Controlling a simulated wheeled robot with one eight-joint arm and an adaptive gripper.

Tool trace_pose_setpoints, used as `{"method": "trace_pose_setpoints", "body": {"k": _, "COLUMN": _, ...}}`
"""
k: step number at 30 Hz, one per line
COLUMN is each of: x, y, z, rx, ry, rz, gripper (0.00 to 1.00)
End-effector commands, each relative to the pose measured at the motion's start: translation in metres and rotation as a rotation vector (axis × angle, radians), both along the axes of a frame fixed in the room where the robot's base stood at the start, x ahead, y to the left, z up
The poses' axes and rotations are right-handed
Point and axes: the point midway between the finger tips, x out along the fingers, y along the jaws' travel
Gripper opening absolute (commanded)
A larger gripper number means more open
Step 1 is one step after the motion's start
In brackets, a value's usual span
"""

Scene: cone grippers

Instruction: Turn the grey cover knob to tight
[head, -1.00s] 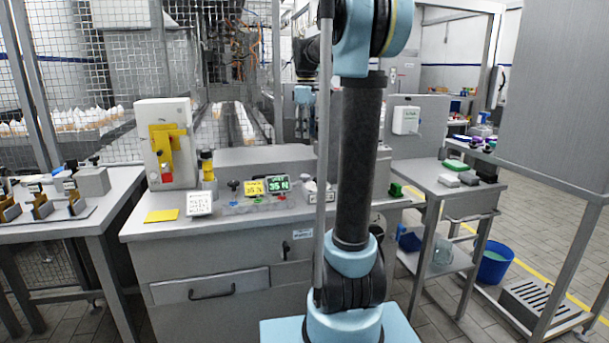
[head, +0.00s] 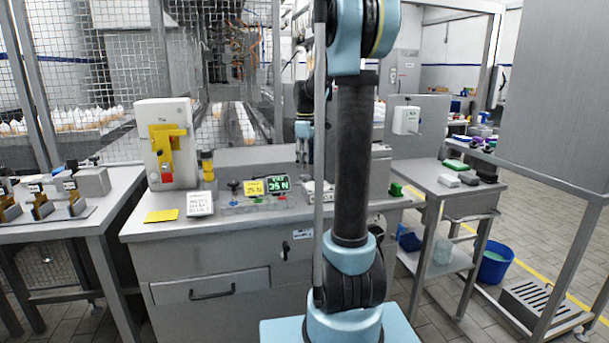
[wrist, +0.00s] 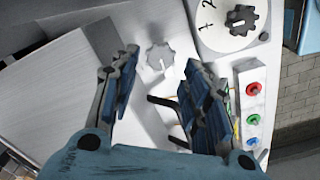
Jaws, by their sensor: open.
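The grey knob (wrist: 160,57), lobed at its rim, sits on a pale surface in the upper middle of the wrist view. I read it as the cover knob. My gripper (wrist: 159,66) is open, with one blue-padded finger on each side of the knob in the picture. Whether the fingers are level with it or above it, I cannot tell. No contact shows. In the head view my gripper (head: 303,153) hangs over the back of the grey counter, partly hidden by my arm. The knob cannot be made out there.
A dark knob (wrist: 241,19) on a white numbered dial lies to the upper right. Below it are a red button (wrist: 253,89), a green button (wrist: 253,120) and a blue button (wrist: 251,141).

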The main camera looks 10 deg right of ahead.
Motion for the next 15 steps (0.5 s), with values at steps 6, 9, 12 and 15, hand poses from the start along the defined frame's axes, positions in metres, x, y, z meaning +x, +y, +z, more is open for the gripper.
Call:
{"method": "trace_pose_setpoints", "body": {"k": 6, "x": 0.0, "y": 0.0, "z": -0.032, "rx": 0.0, "ry": 0.0, "rz": 0.0, "gripper": 0.43}}
{"method": "trace_pose_setpoints", "body": {"k": 9, "x": 0.0, "y": 0.0, "z": -0.041, "rx": 0.0, "ry": 0.0, "rz": 0.0, "gripper": 0.43}}
{"method": "trace_pose_setpoints", "body": {"k": 12, "x": 0.0, "y": 0.0, "z": -0.047, "rx": 0.0, "ry": 0.0, "rz": 0.0, "gripper": 0.43}}
{"method": "trace_pose_setpoints", "body": {"k": 15, "x": 0.0, "y": 0.0, "z": -0.05, "rx": 0.0, "ry": 0.0, "rz": 0.0, "gripper": 0.43}}
